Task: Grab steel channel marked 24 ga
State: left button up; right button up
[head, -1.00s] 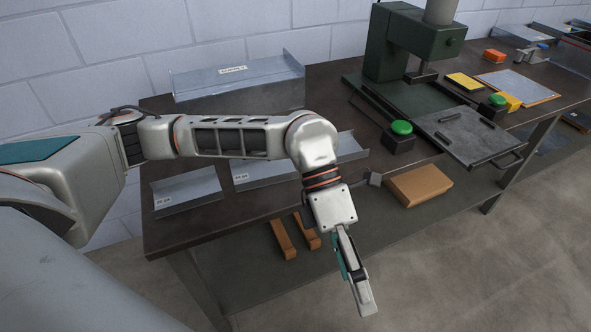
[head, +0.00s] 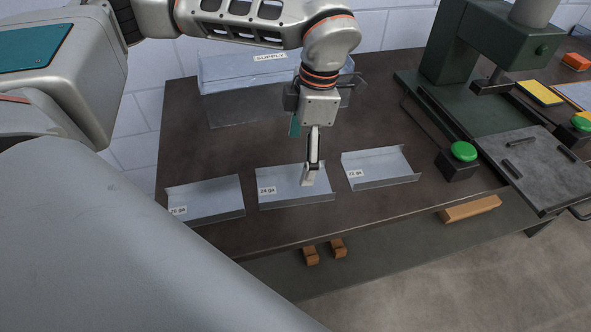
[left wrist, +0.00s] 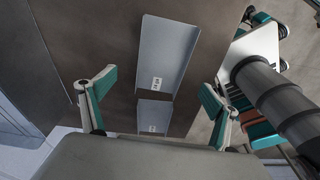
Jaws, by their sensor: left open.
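The steel channel marked 24 ga (head: 282,188) is a shallow grey tray-like piece lying on the table, the middle of three. My left gripper (head: 309,180) points down over its right half in the head view, and I cannot tell whether it touches. The left gripper's teal-padded fingers (left wrist: 155,92) are spread apart and empty in the left wrist view. That view shows two channels: one far (left wrist: 170,45) and one nearer (left wrist: 154,118), partly hidden by the gripper body. Their labels are too small to read surely. The right gripper is not in view.
The 26 ga channel (head: 210,202) lies to the left and another channel (head: 378,168) to the right, both close by. A supply bin (head: 235,72) stands behind. A green button (head: 463,152) and a dark green press (head: 450,45) stand to the right.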

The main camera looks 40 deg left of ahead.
aim_at(293, 188)
pick_arm(q)
jog(key=shift+s+a+f, duration=0.1)
jog(key=shift+s+f, duration=0.1)
jog(key=shift+f, duration=0.5)
jog(key=shift+s+f, duration=0.15)
jog(key=shift+f, duration=0.55)
jog(key=shift+s+a+f, duration=0.1)
jog(key=shift+s+f, duration=0.05)
jog(key=shift+f, duration=1.05)
jog(key=shift+s+a+f, duration=0.1)
jog(key=shift+f, duration=1.05)
jog(key=c, duration=1.3)
